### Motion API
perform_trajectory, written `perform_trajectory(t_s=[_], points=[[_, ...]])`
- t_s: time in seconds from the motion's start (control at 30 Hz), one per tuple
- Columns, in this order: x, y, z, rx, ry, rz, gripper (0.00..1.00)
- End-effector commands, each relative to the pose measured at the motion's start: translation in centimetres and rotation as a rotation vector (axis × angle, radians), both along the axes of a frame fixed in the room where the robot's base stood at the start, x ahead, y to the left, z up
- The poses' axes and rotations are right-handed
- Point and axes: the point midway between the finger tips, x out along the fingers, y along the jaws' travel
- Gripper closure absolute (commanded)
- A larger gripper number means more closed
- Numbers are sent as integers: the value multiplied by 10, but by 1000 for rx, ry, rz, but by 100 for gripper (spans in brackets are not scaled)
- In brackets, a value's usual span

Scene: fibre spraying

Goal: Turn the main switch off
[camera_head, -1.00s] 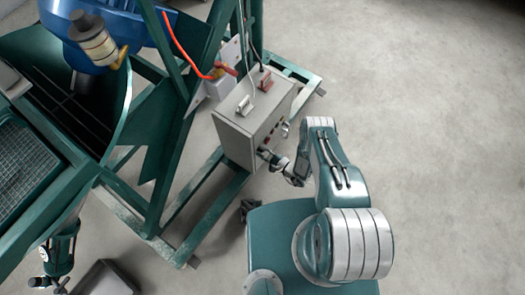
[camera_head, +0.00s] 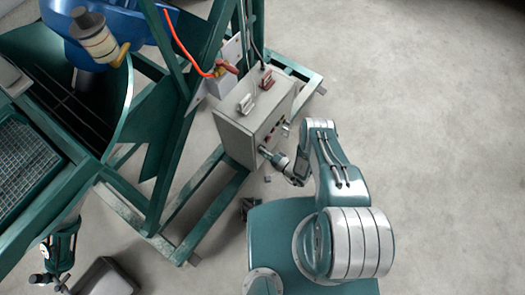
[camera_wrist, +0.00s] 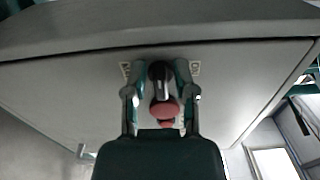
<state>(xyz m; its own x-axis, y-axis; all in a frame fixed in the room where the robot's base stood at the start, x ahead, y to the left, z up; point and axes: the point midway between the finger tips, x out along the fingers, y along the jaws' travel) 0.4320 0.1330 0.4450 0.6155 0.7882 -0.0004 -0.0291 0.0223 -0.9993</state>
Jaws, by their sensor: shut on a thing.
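The main switch (camera_wrist: 159,72) is a dark knob on the front of a grey control box (camera_wrist: 70,90), between two partly hidden labels, in the wrist view. My gripper (camera_wrist: 160,80) has one finger on each side of the knob and is shut on it. In the head view my gripper (camera_head: 273,157) reaches the lower front of the control box (camera_head: 240,135) from the right. The switch is hidden there by the gripper. The knob's exact angle is hard to tell.
Red round buttons (camera_wrist: 165,108) sit close by the knob, between my fingers in the wrist view. A green steel frame (camera_head: 205,200) and a blue tank (camera_head: 130,30) stand left of the box. An orange hose (camera_head: 180,40) hangs behind it. The floor at right is clear.

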Motion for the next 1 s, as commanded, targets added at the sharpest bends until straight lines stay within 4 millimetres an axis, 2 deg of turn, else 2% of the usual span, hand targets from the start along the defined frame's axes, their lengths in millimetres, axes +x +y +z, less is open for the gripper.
perform_trajectory(t_s=[0.63, 0.67, 0.7, 1.0], points=[[-3, 1, -3, -37, -32, 3, 100], [-3, 1, -3, -37, -32, 3, 61], [-3, 1, -3, -37, -32, 3, 49], [-1, 0, -1, -34, -37, 1, 49]])
